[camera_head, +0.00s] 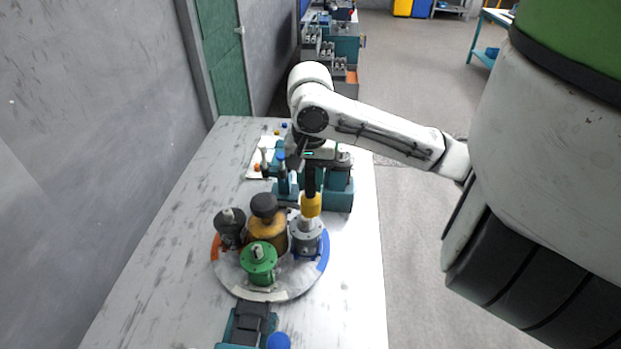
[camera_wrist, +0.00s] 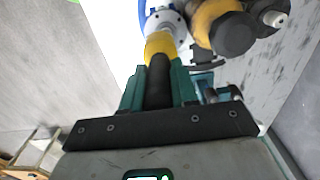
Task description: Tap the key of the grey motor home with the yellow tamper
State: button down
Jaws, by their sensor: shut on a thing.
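The grey motor (camera_head: 307,240) stands at the right of a round turntable (camera_head: 272,293), by its blue rim section. The yellow tamper (camera_head: 311,204) is upright over the motor's top, its black handle held in my gripper (camera_head: 311,172). In the wrist view my gripper (camera_wrist: 158,85) is shut on the black handle, and the yellow head (camera_wrist: 160,45) reaches to the grey motor's top (camera_wrist: 166,22). The head appears to meet the shaft, but I cannot tell whether it touches. The key is hidden.
A green motor (camera_head: 260,262), an orange motor with a dark cap (camera_head: 267,222) and a dark motor (camera_head: 229,227) share the turntable. A teal fixture (camera_head: 340,187) stands behind it. A white tray (camera_head: 257,160) with small parts lies further back. Bare table is at left.

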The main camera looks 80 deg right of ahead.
notch_tip(320, 180, down, 2)
jog(key=shift+f+b, duration=0.2)
jog(key=shift+b, duration=0.6)
notch_tip(320, 180, up, 4)
jog(key=p, duration=0.4)
jog(key=shift+f, duration=0.1)
jog(key=shift+f+b, duration=0.5)
jog(key=shift+f, duration=0.4)
notch_tip(320, 180, down, 3)
jog(key=shift+r+b, duration=0.2)
jog(key=shift+b, duration=0.6)
notch_tip(320, 180, up, 3)
jog(key=p, duration=0.3)
jog(key=shift+r, duration=0.6)
